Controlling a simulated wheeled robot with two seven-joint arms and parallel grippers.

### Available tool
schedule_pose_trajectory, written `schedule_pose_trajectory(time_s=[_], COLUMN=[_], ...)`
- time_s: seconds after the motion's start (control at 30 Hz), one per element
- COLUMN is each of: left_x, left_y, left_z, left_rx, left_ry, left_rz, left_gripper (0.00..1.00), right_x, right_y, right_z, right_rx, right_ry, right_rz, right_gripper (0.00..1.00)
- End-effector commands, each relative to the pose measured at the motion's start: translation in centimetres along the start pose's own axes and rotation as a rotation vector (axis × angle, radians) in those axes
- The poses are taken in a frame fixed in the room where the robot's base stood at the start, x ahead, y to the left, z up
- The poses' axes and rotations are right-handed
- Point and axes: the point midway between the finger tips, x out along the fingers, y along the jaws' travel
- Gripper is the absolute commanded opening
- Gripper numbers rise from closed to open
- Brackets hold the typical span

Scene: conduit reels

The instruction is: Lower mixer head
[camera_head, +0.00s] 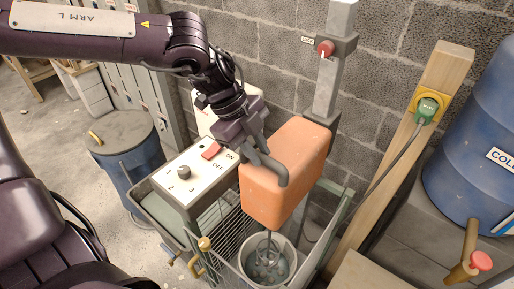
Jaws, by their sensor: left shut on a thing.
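The orange mixer head (302,158) sits in front of a grey upright post (329,85). My left gripper (258,146) is shut on the dark grey handle (274,169) on the head's left side. A metal whisk (268,249) hangs under the head, and its lower part shows inside the mouth of a grey bucket (288,268). A red knob (325,48) marked LOCK is on a clamp on the post. My right gripper is not in view.
A wire guard (222,222) with a brass latch stands around the bucket. Left of it is a control panel (188,178) with a dial and red switch. A wooden post (392,155) with a plugged-in cable and a blue barrel (480,140) stand right.

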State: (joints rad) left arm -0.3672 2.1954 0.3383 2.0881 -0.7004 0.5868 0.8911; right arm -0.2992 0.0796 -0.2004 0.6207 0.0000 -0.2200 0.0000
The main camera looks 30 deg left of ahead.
Motion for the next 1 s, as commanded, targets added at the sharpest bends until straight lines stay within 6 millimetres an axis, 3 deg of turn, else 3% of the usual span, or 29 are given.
schedule_pose_trajectory(time_s=[0.27,0.47,0.67,1.0], left_x=[0.1,1.3,4.2,11.6], left_y=[0.0,0.2,0.9,2.6], left_z=[0.1,0.6,1.8,4.8], left_rx=[0.000,0.000,-0.001,-0.002], left_ry=[0.000,0.000,0.000,0.000], left_rz=[-0.002,-0.001,0.001,0.003], left_gripper=[0.00,0.00,0.00,0.00], right_x=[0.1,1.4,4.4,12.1], right_y=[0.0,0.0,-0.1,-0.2], right_z=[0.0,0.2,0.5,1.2], right_rx=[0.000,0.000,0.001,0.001], right_ry=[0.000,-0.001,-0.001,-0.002], right_rz=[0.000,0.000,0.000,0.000], right_gripper=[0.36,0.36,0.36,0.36])
